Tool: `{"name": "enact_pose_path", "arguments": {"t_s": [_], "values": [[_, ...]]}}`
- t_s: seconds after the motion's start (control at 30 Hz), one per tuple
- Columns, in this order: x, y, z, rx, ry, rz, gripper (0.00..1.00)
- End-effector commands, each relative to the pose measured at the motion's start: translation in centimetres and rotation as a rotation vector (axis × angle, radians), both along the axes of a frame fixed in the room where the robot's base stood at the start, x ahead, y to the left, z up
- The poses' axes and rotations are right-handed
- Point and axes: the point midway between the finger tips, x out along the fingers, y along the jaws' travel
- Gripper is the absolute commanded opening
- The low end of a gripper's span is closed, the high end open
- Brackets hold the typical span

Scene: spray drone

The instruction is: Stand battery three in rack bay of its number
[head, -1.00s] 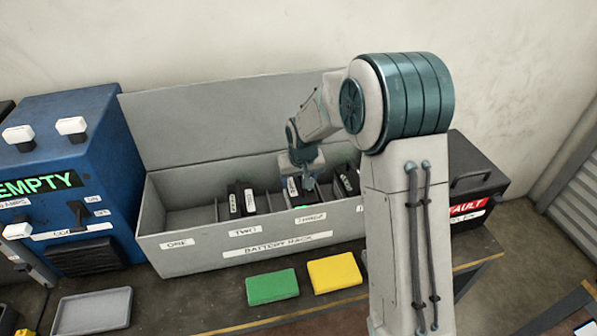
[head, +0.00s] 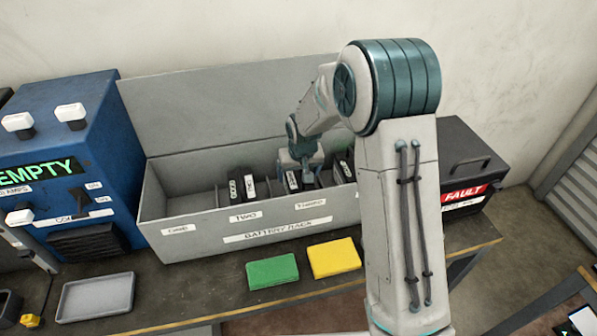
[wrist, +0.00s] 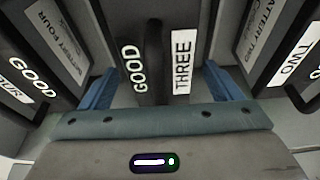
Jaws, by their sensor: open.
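Battery three (wrist: 192,25) is dark, with GOOD and THREE labels in the wrist view. It stands in the rack behind the THREE label, and it also shows in the head view (head: 293,182). My gripper (wrist: 158,92) is open, with one blue finger on each side of battery three and gaps between. In the head view my gripper (head: 303,165) is over the third bay. The grey battery rack (head: 210,228) has bay labels ONE, TWO and THREE; my arm hides its right end.
Battery two (head: 235,187) stands left of battery three, and battery four (wrist: 30,70) shows in the wrist view. Bay one looks empty. A green block (head: 272,272) and a yellow block (head: 334,258) lie in front. The blue charger (head: 70,140) and black FAULT box (head: 470,165) flank the rack.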

Motion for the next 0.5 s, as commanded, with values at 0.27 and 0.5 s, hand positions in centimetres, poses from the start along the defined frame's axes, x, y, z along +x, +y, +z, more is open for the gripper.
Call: {"name": "enact_pose_path", "arguments": {"t_s": [0.27, 0.5], "values": [[-0.5, -0.1, 2.4, 0.001, -0.004, -0.001, 0.85], [-1.8, -0.4, 7.0, 0.001, -0.006, -0.001, 0.85]]}}
